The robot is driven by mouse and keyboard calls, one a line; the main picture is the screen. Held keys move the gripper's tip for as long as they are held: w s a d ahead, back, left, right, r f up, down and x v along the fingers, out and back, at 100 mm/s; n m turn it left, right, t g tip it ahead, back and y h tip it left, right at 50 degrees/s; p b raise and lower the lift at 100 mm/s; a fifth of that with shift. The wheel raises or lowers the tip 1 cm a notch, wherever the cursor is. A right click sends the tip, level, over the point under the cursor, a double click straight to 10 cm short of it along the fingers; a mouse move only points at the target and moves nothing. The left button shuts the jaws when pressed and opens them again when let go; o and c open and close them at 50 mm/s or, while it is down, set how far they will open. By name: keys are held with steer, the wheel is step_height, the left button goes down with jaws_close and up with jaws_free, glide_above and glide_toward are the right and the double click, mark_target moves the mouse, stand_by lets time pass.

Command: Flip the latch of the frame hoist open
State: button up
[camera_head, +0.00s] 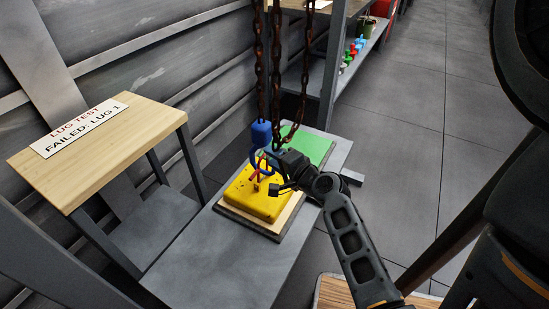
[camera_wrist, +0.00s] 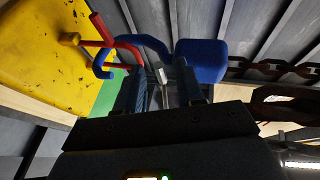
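The frame hoist's blue hook (camera_head: 261,132) hangs on rusty chains over a yellow block. In the wrist view, the hook's blue body (camera_wrist: 201,60) is at upper right and its curved arm runs left. Red bars, apparently the latch (camera_wrist: 122,40), lie by the hook's mouth; they show small in the head view (camera_head: 262,165). A brass-coloured lug (camera_wrist: 70,39) stands on the block beside the red bars. My gripper (camera_head: 277,170) is beside the hook. In the wrist view my gripper (camera_wrist: 160,92) has its fingers apart, below the hook's arm; I see no hold on the latch.
The yellow block (camera_head: 254,205) sits on a wooden board on a grey bench (camera_head: 190,262). A green panel (camera_head: 314,148) lies behind it. Rusty chains (camera_head: 277,70) hang close to my gripper. A wooden table (camera_head: 100,155) with a "LUG TEST FAILED: LUG 1" sign stands left.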

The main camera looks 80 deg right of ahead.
steer(key=shift+c, duration=0.5)
jaws_close()
steer(key=shift+r, duration=0.1)
steer(key=p, duration=0.4)
steer(key=shift+w+r+g, duration=0.1)
steer(key=shift+r+g, duration=0.2)
steer(key=shift+r, duration=0.1)
steer(key=shift+f+g+y+p, duration=0.1)
steer(key=shift+g+y+p, duration=0.2)
steer(key=shift+p, duration=0.45)
steer(key=shift+f, duration=0.1)
